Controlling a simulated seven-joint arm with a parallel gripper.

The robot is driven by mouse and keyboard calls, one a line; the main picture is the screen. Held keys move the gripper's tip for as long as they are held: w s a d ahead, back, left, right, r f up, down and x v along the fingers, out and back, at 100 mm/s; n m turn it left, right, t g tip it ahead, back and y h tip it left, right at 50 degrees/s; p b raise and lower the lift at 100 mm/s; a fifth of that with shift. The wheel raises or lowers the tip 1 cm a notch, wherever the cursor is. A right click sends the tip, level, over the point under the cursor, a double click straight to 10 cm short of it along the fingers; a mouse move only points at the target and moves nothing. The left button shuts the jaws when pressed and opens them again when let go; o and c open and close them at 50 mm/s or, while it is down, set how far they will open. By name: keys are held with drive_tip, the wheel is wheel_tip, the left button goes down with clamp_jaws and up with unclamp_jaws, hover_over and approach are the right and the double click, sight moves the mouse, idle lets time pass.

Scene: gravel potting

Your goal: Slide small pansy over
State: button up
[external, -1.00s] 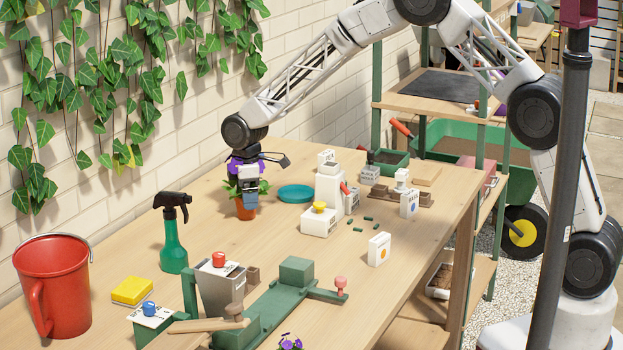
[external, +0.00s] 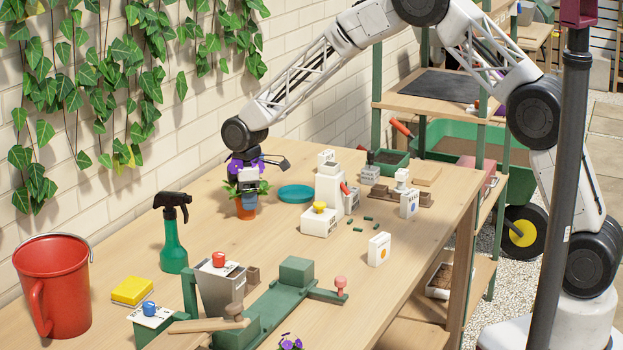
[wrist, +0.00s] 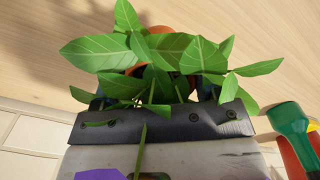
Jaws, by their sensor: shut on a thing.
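A potted plant with green leaves and purple flowers, which looks like a pansy (external: 235,167), stands in a small orange pot (external: 244,213) on the table near the brick wall. My gripper (external: 249,201) is over it, pointing down, with its blue-grey fingers closed on the pot. In the wrist view the leaves (wrist: 150,55) hide most of the pot and fingers; the orange rim shows only in gaps. Purple flowers of another plant (external: 290,342) show at the bottom edge of the external view, mostly cut off.
A teal saucer (external: 296,194) lies just right of the held pot. A green spray bottle (external: 173,240), yellow sponge (external: 132,291) and red bucket (external: 55,285) stand nearer the camera. Bare tabletop surrounds the pot's front.

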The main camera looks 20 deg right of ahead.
drive_tip(key=shift+s+a, duration=0.15)
drive_tip(key=shift+s+a, duration=6.9)
drive_tip(key=shift+a, duration=0.05)
drive_tip(key=o, duration=1.1)
wheel_tip(320, 180, up, 8)
